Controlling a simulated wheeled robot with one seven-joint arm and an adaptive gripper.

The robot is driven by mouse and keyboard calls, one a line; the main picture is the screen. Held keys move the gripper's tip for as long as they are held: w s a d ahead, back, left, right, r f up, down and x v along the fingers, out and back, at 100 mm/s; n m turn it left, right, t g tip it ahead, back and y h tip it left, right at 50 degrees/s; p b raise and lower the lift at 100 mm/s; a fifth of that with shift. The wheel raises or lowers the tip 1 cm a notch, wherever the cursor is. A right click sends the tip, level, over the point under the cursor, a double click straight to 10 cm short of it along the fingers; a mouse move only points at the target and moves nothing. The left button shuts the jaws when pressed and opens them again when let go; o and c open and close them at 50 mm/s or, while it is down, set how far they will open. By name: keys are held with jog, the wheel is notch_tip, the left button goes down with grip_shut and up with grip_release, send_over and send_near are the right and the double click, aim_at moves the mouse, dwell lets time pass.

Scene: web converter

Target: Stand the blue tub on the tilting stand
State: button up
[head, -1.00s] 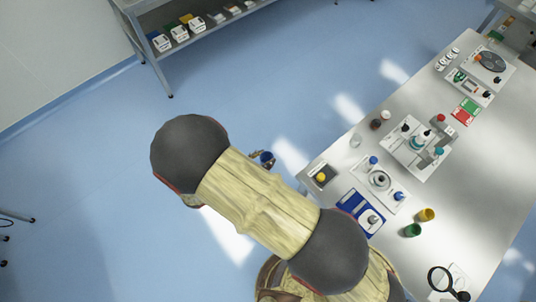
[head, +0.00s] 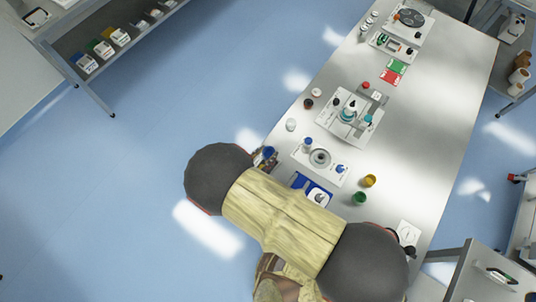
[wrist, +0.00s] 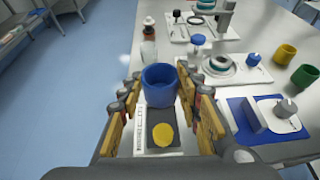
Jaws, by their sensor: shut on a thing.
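The blue tub (wrist: 160,88) is upright between the fingers of my gripper (wrist: 160,80), which is shut on it. In the head view the blue tub (head: 267,152) shows at the table's near left edge, partly hidden by my arm. Just below the tub in the wrist view is a small dark plate (wrist: 172,112) with a yellow disc (wrist: 162,135) on it; the tub looks apart from it. A white-based device with a round grey dish (wrist: 219,65) stands beyond to the right. I cannot tell for certain which of these is the tilting stand.
Right of the gripper lies a blue mat (wrist: 246,122) with a white, grey-knobbed device (wrist: 283,112). A yellow tub (wrist: 284,53) and a green tub (wrist: 305,75) stand farther right. A white bottle (wrist: 148,48) stands behind the held tub. Open floor lies left of the table.

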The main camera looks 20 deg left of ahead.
jog(key=shift+f+b, duration=2.7)
jog(key=shift+f, duration=1)
jog(key=o, duration=1.1)
jog(key=shift+o, duration=1.3)
jog(key=shift+r, duration=0.1)
jog(key=shift+r+p, duration=2.3)
jog(key=shift+r, duration=1.15)
